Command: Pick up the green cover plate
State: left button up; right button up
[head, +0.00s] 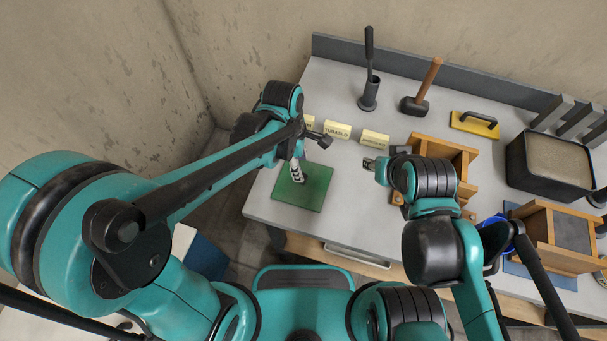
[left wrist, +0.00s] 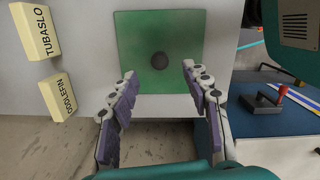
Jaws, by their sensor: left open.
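The green cover plate (head: 313,190) is a flat square lying on the grey bench near its left front corner.
Yellow name blocks (head: 338,130) stand behind the plate. A mallet (head: 417,103), a black holder (head: 369,95), a yellow float (head: 474,122), a black tub (head: 551,165) and wooden moulds (head: 570,235) occupy the back and right. The bench's front edge is close to the plate.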

aim_at(310, 195)
pick_arm(q)
notch_tip(310, 195, down, 2)
jog(key=shift+s+f+b, duration=0.1)
jog(key=shift+b, duration=0.3)
jog(key=f, duration=0.1)
jog(key=f+b, duration=0.1)
jog(key=f, duration=0.1)
jog(key=f+b, duration=0.1)
jog(key=f, duration=0.1)
jog(key=shift+d+f, duration=0.15)
jog(key=shift+d, duration=0.25)
jog(key=shift+c, duration=0.6)
grip_shut()
